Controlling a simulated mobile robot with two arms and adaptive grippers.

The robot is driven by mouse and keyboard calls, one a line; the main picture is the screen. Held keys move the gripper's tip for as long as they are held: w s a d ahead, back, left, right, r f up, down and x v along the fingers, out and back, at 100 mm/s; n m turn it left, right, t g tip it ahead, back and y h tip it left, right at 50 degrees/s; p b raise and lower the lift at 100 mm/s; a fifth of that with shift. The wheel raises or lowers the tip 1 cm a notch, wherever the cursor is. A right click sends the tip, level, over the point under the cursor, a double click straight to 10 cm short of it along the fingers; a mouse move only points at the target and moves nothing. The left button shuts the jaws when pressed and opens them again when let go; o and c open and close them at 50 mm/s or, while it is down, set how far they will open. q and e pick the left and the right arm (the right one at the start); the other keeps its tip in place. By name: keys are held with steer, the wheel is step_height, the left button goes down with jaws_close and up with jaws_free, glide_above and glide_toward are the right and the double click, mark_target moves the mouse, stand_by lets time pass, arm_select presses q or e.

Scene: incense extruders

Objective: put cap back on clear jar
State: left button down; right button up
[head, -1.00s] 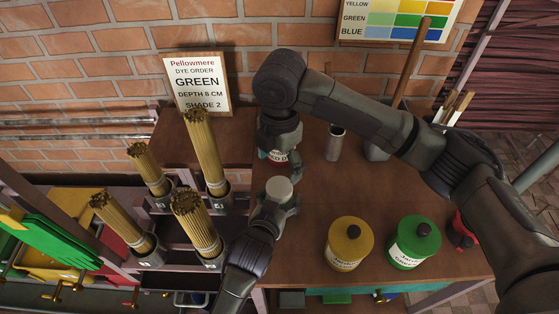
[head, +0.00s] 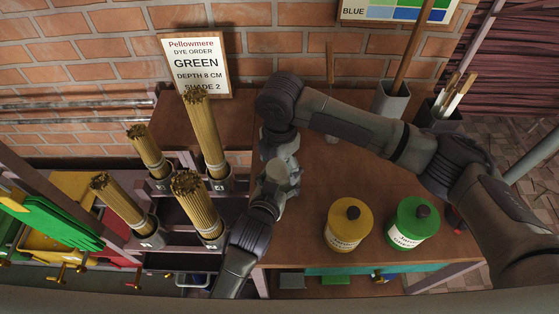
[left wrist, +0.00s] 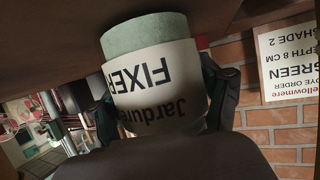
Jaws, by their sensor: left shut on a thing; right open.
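In the left wrist view, the jar labelled FIXER (left wrist: 155,85) has a pale green body and a white label. The picture is inverted, like the sign's text. My left gripper (left wrist: 160,105) is shut on this jar, a finger on each side. The jar's mouth end is hidden behind dark grey parts. In the head view, my left gripper (head: 282,174) is at the table's left side and hides the jar. My right gripper (head: 277,148) is open just behind it, over the same spot. I cannot make out a loose cap.
A yellow jar (head: 344,232) and a green jar (head: 408,228), both with dark-knobbed lids, stand on the table (head: 318,180) to the right. Incense bundles (head: 190,205) stand in cups at left. A grey holder (head: 390,103) is at the back. The table's middle is clear.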

steer(key=c, duration=1.2)
steer(key=m, duration=0.3)
steer(key=shift+c, duration=0.2)
steer(key=m, duration=0.3)
steer(key=shift+m, duration=0.4)
steer(key=o, duration=1.3)
steer(key=shift+s+a+r, duration=0.1)
